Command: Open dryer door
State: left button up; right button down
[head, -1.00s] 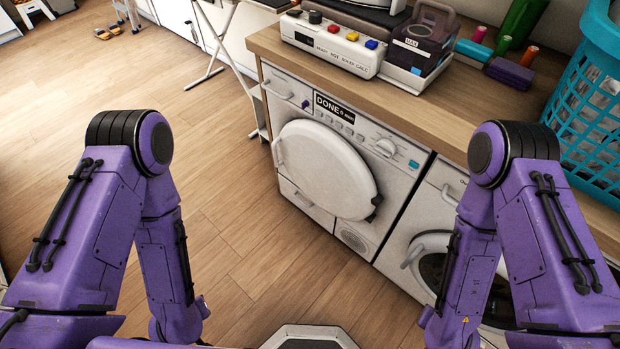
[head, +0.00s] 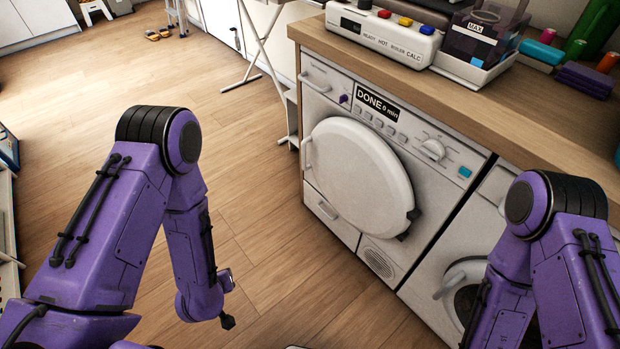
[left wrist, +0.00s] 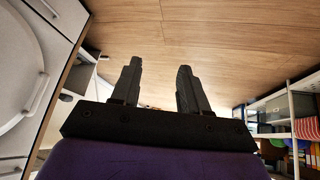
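The white dryer (head: 326,88) stands under the wooden counter, its display reading "DONE 0 min". Its round white door (head: 362,178) looks closed, with a handle (head: 307,152) on the left edge and a dark hinge at the lower right. The dryer front and part of the round door (left wrist: 18,70) also show at the left of the left wrist view. My left gripper (left wrist: 160,66) is open and empty, its two black fingers apart and clear of the door. In the head view my left arm is bent down, left of the dryer. My right gripper is hidden below the frame.
A second front-loading machine (head: 461,278) stands right of the dryer, partly behind my right arm. The counter (head: 440,92) carries a control box (head: 383,38) and a tray with a container. A folding stand (head: 262,50) is left of the dryer.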

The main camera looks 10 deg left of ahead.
pick_arm(q)
jog(key=w+d+f+m+t+h+b, duration=0.15)
jog(key=w+b, duration=0.25)
jog(key=w, duration=0.4)
jog(key=w+f+m+t+h+b, duration=0.1)
jog(key=w+f+t+b, duration=0.25)
jog(key=w, duration=0.35)
jog(key=w+d+f+m+t+h+b, duration=0.15)
jog(key=w+b, duration=0.25)
jog(key=w, duration=0.4)
jog(key=w+d+r+m+t+h+b, duration=0.35)
jog(key=w+r+m+h, duration=0.4)
jog(key=w+r, duration=0.45)
jog(key=f+b+x, duration=0.1)
jog(key=b+x, duration=0.2)
jog(key=x, duration=0.8)
jog(key=shift+d+f+m, duration=0.35)
grip_shut()
pick_arm(e)
notch_tip(320, 180, down, 22)
